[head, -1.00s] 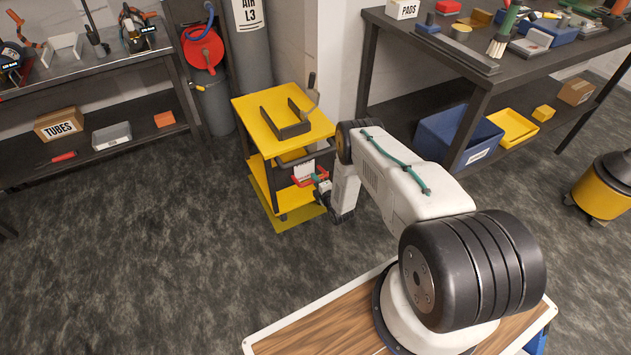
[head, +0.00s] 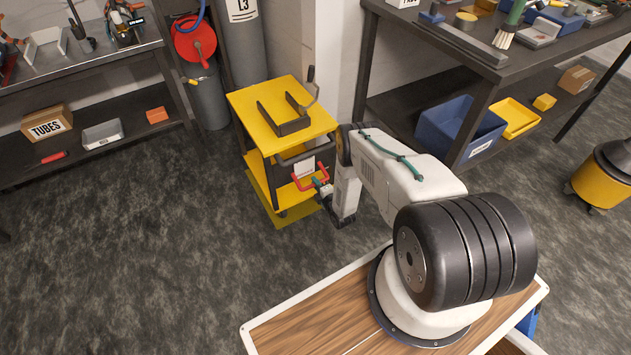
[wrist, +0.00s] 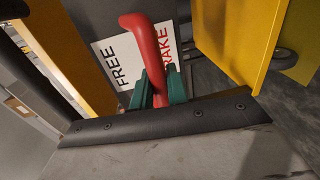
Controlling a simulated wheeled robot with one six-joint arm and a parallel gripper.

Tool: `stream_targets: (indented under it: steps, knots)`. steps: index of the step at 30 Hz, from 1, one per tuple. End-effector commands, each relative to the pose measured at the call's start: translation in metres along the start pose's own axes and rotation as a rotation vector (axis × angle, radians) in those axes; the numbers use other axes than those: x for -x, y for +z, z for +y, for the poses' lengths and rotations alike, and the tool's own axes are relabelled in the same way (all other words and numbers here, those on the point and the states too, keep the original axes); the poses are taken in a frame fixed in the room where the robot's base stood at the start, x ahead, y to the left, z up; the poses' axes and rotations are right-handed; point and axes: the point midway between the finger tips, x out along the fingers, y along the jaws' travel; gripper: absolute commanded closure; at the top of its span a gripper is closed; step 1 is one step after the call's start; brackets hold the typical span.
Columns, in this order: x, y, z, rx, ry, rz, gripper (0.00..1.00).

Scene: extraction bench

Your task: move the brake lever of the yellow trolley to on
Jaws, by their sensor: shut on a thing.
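The yellow trolley (head: 246,101) stands against the wall pillar, left of my arm. Its red brake lever (wrist: 148,50) crosses a white label (wrist: 116,66) reading FREE and, partly covered, BRAKE. In the wrist view the lever lies between the two words, over the start of BRAKE. My gripper (wrist: 159,90) has green fingertips on both sides of the lever and is shut on it. In the head view the gripper (head: 320,187) is at the trolley's near side, by the small red lever (head: 301,187). The lever's lower end is hidden behind the gripper.
A dark U-shaped bracket (head: 289,127) lies on the trolley top. A dark workbench with a blue bin (head: 437,125) and a yellow tray (head: 523,122) below stands at right. Shelving with a TUBES box (head: 46,124) is at left. The floor in front is clear.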

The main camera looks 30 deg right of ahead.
Motion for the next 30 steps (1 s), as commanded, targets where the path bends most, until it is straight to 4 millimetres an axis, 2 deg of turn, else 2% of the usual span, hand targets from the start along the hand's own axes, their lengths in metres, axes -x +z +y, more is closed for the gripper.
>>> stream_targets:
  steps: [10, 26, 27, 28, 30]
  knots:
    - [-0.002, 0.0013, -0.009, 0.002, 0.004, -0.002, 1.0]
    - [-0.0029, -0.0006, -0.0106, 0.003, 0.003, 0.0, 1.0]
    - [-0.003, -0.0007, -0.0106, 0.003, 0.003, 0.0, 0.73]
    - [-0.0029, -0.0007, -0.0105, 0.003, 0.003, 0.001, 0.66]
    - [-0.0025, -0.0008, -0.0108, 0.002, 0.003, 0.001, 0.66]
